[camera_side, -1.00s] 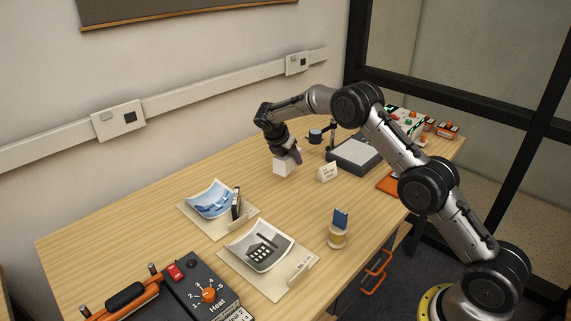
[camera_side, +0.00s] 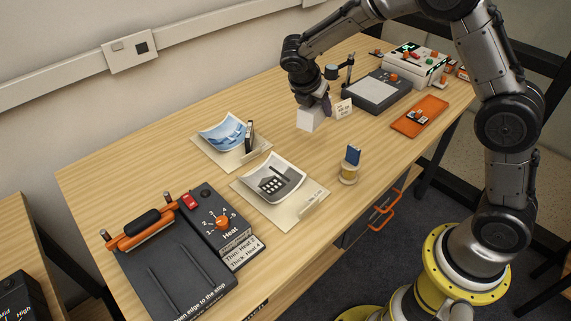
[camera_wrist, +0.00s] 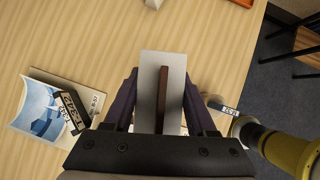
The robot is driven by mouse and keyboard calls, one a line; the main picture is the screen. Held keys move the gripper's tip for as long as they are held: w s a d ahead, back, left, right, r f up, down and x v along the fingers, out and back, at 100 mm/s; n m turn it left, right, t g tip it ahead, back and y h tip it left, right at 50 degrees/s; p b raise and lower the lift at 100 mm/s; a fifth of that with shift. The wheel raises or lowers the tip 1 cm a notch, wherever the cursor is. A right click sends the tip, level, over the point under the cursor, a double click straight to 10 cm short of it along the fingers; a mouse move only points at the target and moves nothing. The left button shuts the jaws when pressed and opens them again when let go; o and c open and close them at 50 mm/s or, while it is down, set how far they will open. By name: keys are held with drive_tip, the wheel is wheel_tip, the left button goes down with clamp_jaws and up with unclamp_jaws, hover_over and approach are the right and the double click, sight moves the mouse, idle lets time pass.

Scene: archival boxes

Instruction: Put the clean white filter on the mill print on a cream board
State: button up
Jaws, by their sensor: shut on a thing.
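My gripper (camera_side: 314,103) is shut on a white piece, which looks like the filter (camera_side: 309,120). In the wrist view the filter (camera_wrist: 148,95) is a pale rectangle with a brown upright grip between my fingers (camera_wrist: 164,105). It is low near the table; I cannot tell whether it touches. The mill print (camera_side: 272,180), a curled grey picture of a building with a chimney, lies on a cream board (camera_side: 299,209) nearer the front, apart from my gripper. I do not make it out in the wrist view.
A curled blue print (camera_side: 222,133) lies on another board, beside a small dark upright piece (camera_side: 249,137). A cup with a blue item (camera_side: 349,172) stands right of the mill print. A small card (camera_side: 343,108) stands beside the filter. A heat sealer (camera_side: 170,270) is at front left.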

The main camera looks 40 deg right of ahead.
drive_tip(key=s+a, duration=0.6)
drive_tip(key=a, duration=0.1)
drive_tip(key=shift+r+n, duration=0.25)
drive_tip(key=shift+n, duration=0.15)
drive_tip(key=shift+n+t, duration=0.4)
drive_tip(key=s+a, duration=0.1)
drive_tip(key=s, duration=0.2)
drive_tip(key=s+a, duration=0.2)
drive_tip(key=s, duration=0.1)
drive_tip(key=s+a, duration=0.1)
drive_tip(key=s, duration=0.2)
drive_tip(key=shift+s+a+f, duration=0.2)
drive_tip(key=shift+s+a, duration=0.05)
drive_tip(key=shift+a, duration=0.15)
hover_over(285, 179)
drive_tip(key=s+a, duration=0.2)
wheel_tip(285, 179, down, 9)
drive_tip(key=shift+w+d, duration=0.15)
drive_tip(key=shift+w+f, duration=0.3)
drive_tip(key=shift+f, duration=0.05)
drive_tip(key=shift+w+f, duration=0.15)
drive_tip(key=shift+f, duration=1.5)
